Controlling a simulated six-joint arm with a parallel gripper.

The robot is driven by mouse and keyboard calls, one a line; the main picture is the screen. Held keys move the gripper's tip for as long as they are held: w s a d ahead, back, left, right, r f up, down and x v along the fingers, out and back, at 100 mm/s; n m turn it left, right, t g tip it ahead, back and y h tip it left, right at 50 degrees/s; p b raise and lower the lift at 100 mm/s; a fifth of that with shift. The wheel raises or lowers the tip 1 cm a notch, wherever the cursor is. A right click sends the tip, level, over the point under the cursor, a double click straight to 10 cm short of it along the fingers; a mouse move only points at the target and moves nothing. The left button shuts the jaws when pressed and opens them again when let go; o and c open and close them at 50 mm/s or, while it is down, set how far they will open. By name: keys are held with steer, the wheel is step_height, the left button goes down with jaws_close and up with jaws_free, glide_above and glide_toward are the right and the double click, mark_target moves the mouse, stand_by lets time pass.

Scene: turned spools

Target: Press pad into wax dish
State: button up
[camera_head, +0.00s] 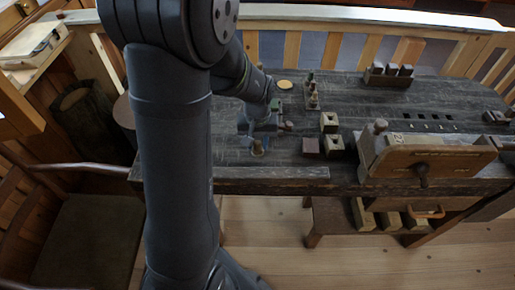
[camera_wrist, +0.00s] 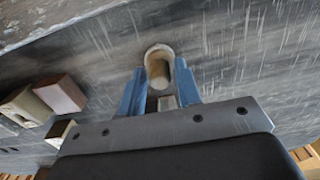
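A pad with a turned wooden handle (camera_wrist: 158,73) stands on the dark bench, its pale round base showing around the handle's far end. In the head view this pad (camera_head: 257,150) is near the bench's front edge, directly below my gripper (camera_head: 261,127). In the wrist view the blue fingers of my gripper (camera_wrist: 159,80) reach down on both sides of the handle. Narrow gaps seem to show between fingers and handle, so the gripper looks open around it. A small yellow disc, which looks like the wax dish (camera_head: 285,85), lies farther back on the bench.
Wooden blocks (camera_head: 330,122) and a dark red block (camera_head: 310,146) sit right of my gripper; the red block (camera_wrist: 60,94) also shows in the wrist view. Small turned pieces (camera_head: 313,98) stand behind them. A wooden vise (camera_head: 425,158) is at the right front.

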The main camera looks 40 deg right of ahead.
mark_target(257, 142)
steer(key=c, duration=0.5)
steer(key=shift+r, duration=3.5)
steer(key=shift+c, duration=0.3)
